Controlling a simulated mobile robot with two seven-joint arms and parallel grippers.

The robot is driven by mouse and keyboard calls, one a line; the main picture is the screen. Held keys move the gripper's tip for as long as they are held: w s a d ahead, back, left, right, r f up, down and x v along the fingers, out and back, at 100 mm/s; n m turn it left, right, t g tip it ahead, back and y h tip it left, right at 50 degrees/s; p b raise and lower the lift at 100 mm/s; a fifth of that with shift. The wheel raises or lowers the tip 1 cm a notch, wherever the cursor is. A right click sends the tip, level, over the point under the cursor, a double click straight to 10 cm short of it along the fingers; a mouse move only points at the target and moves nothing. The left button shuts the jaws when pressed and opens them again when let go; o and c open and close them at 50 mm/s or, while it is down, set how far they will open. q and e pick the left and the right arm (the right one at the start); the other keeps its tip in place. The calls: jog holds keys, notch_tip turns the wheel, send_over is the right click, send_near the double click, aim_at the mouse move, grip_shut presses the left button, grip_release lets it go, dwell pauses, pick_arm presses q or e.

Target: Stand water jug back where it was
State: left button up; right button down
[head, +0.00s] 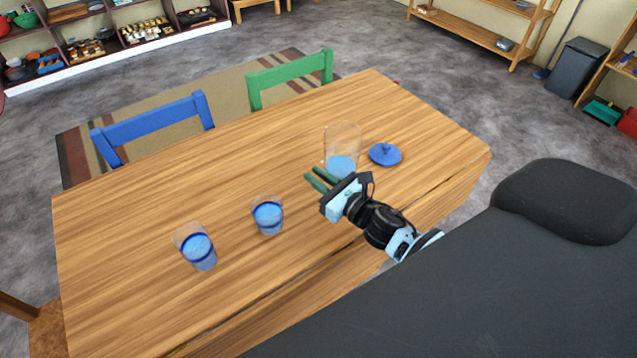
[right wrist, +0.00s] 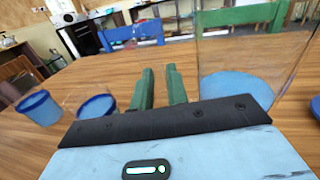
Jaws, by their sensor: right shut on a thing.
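The clear water jug (head: 341,145) is upright at the right part of the wooden table, with blue water low inside. In the right wrist view the jug (right wrist: 245,75) is large, just right of the fingers. My right gripper (head: 317,181) is at its near left side, with green fingers low over the table. In the right wrist view the fingers (right wrist: 161,88) are close together, shut on the jug; the exact hold, perhaps a clear handle, is hard to see. I cannot tell whether the jug's base touches the table. My left gripper is not in view.
A blue lid (head: 385,154) lies right of the jug. Two clear cups with blue water, one nearer the middle (head: 267,216) and one further left (head: 197,250), stand on the table (head: 130,215). A blue chair (head: 155,125) and a green chair (head: 290,77) stand at the far side.

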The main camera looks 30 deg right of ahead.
jog(key=shift+w+d, duration=0.15)
jog(key=shift+w, duration=0.1)
jog(key=shift+w+d+f+b, duration=0.1)
jog(key=shift+w+f+b, duration=0.05)
jog(key=shift+f, duration=0.75)
jog(key=shift+w+f+b, duration=0.15)
jog(key=shift+f, duration=0.7)
jog(key=shift+f, duration=0.2)
jog(key=c, duration=1.4)
grip_release()
